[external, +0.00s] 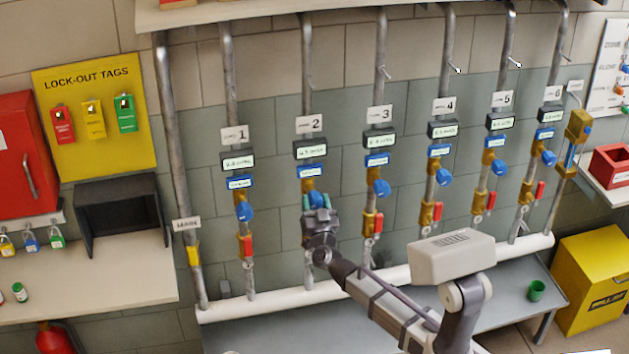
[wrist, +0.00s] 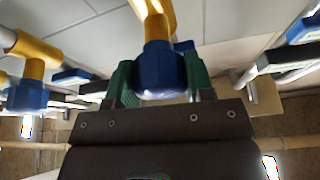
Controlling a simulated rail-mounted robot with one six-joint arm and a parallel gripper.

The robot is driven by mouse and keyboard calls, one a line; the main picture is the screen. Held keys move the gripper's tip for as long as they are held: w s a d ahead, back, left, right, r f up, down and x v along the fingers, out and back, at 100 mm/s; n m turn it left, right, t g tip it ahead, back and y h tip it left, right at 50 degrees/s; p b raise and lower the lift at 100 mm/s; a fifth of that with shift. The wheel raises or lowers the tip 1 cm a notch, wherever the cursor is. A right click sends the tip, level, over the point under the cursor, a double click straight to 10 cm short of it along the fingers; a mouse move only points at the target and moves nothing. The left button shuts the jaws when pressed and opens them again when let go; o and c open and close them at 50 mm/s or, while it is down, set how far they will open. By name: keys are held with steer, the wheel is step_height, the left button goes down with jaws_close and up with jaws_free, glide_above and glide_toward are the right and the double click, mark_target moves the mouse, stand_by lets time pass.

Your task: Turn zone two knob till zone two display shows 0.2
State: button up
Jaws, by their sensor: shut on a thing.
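The zone two line carries a sign with a 2 (external: 310,124), a display (external: 311,148) and a blue label (external: 312,171). The display's digits are too small to read for sure. My gripper (external: 317,200) is at the zone two valve, below the label. In the wrist view, the blue zone two knob (wrist: 161,72) sits between the green fingertips of my gripper (wrist: 160,82), on a yellow valve body (wrist: 153,22). The fingers are shut on the knob from both sides. In the external view my gripper mostly hides the knob.
Neighbouring lines have blue knobs, zone one (external: 244,211) to the left and zone three (external: 380,188) to the right, with red lever handles (external: 248,246) below. A white horizontal pipe (external: 400,274) runs beneath. A grey bench (external: 300,330) lies below it.

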steer(key=m+h, duration=0.2)
steer(key=m, duration=0.2)
steer(key=m+h+p, duration=0.1)
steer(key=m+h, duration=0.1)
steer(key=m, duration=0.2)
steer(key=shift+a+r+m+p, duration=0.1)
steer(key=shift+r+m+p, duration=0.05)
steer(key=shift+m+p, duration=0.15)
steer(key=m+g+h+p, duration=0.1)
steer(key=m+h, duration=0.1)
steer(key=m, duration=0.2)
steer(key=shift+m+g+h+p, duration=0.3)
steer(key=shift+m+g+p, duration=0.35)
steer(key=shift+m, duration=0.65)
steer(key=o, duration=0.9)
